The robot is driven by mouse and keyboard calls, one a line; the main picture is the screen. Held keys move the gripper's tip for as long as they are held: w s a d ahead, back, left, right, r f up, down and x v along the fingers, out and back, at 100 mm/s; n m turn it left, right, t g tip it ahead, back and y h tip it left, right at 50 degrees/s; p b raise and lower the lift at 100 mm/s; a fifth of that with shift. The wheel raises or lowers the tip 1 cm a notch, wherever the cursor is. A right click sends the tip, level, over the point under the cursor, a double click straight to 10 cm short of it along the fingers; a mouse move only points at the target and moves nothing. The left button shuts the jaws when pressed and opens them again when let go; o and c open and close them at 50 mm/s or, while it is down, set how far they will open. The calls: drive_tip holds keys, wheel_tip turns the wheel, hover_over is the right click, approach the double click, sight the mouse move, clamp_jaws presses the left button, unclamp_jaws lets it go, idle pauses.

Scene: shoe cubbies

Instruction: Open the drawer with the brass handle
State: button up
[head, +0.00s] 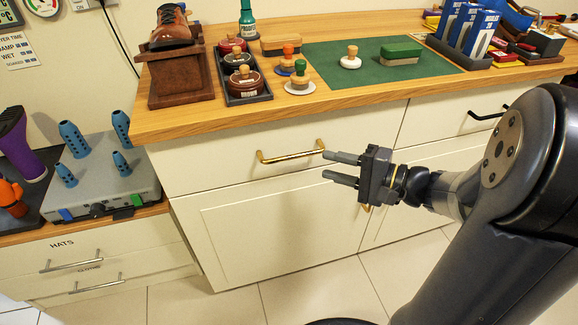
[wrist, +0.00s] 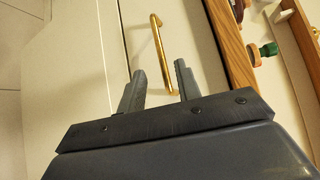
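The brass handle (head: 291,157) is a horizontal bar on the cream drawer front (head: 220,172) just under the wooden counter. The drawer appears closed, flush with the cabinet. My gripper (head: 341,171) is to the right of the handle, its two grey fingers spread apart and pointing left. In the wrist view the brass handle (wrist: 161,55) runs upright in the picture, beyond and between the open fingertips of my gripper (wrist: 160,80). The gripper holds nothing. I cannot tell exactly how far the fingers are from the handle.
The wooden counter edge (head: 350,97) overhangs the drawer. A green mat (head: 330,58) with brushes and a tray of tins (head: 243,97) lie on top. Another drawer with a black handle (head: 487,115) is at right. The tiled floor (head: 200,304) in front is clear.

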sight(296, 157)
drive_tip(key=b+x, duration=0.1)
drive_tip(key=x, duration=0.9)
drive_tip(key=shift+b, duration=0.4)
drive_tip(key=shift+c, duration=0.5)
clamp_jaws()
